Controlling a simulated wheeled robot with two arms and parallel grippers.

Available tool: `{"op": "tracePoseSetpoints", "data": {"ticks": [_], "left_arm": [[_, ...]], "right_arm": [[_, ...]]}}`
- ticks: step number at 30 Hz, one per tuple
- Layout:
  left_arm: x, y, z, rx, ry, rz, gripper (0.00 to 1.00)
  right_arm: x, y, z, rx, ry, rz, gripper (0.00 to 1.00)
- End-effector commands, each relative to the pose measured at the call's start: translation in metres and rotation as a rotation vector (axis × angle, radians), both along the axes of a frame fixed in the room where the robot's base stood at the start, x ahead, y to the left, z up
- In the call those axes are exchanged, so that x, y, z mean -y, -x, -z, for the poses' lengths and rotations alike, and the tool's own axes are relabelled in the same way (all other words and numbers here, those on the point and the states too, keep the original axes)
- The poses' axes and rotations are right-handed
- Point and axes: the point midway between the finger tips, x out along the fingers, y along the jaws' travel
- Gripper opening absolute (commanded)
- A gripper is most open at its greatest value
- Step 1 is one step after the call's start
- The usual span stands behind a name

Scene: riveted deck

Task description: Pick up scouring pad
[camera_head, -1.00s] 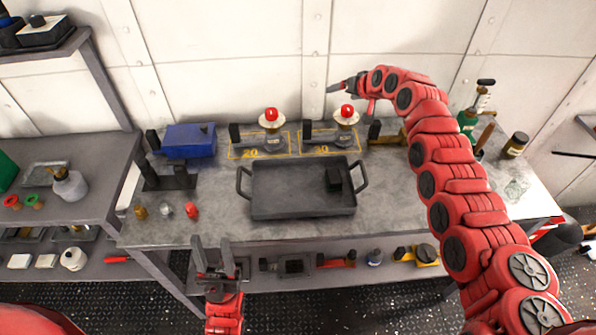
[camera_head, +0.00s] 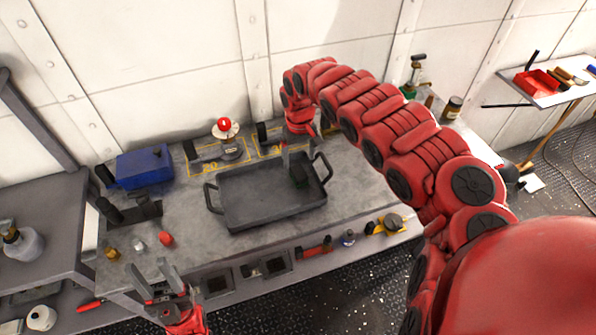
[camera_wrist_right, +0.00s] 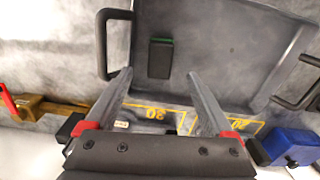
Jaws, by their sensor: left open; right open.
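The scouring pad (camera_head: 300,176) is a small dark block in the right part of the dark grey tray (camera_head: 262,214) on the workbench. In the right wrist view the pad (camera_wrist_right: 160,58) shows a thin green edge and lies just beyond the fingertips, roughly centred between them. My right gripper (camera_head: 297,154) points down over the tray's back edge, open and empty. It also shows in the right wrist view (camera_wrist_right: 160,78) with fingers spread. Its arm hides part of the bench behind. My left gripper (camera_head: 151,268) is open and empty before the bench's front left.
Red-topped burner-like devices stand behind the tray; one (camera_head: 226,129) shows clearly. A blue box (camera_head: 144,166) sits at the back left. Small coloured items, including a red one (camera_head: 166,238), stand at the front left. The tray's handles rise at both ends.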

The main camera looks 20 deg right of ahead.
Motion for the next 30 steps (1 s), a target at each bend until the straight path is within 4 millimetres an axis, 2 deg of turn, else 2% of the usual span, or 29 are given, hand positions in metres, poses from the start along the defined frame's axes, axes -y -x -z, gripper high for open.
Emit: {"op": "tracePoseSetpoints", "data": {"ticks": [4, 11, 17, 21, 30], "left_arm": [[0.0, 0.0, -0.007, 0.0, 0.0, 0.0, 0.47], [0.0, 0.0, -0.011, 0.0, 0.0, 0.0, 0.47], [0.0, 0.0, -0.025, 0.0, 0.0, 0.0, 0.47], [0.0, 0.0, -0.026, 0.0, 0.0, 0.0, 0.47], [0.0, 0.0, -0.027, 0.0, 0.0, 0.0, 0.47]], "right_arm": [[-0.001, 0.0, 0.018, 0.001, -0.003, 0.0, 0.88], [-0.002, -0.001, 0.03, 0.003, -0.002, -0.002, 0.88], [-0.003, -0.001, 0.053, 0.0, -0.004, 0.0, 0.88], [-0.002, -0.002, 0.069, 0.004, -0.003, -0.001, 0.88], [-0.001, -0.002, 0.078, 0.003, 0.001, -0.001, 0.88]]}}
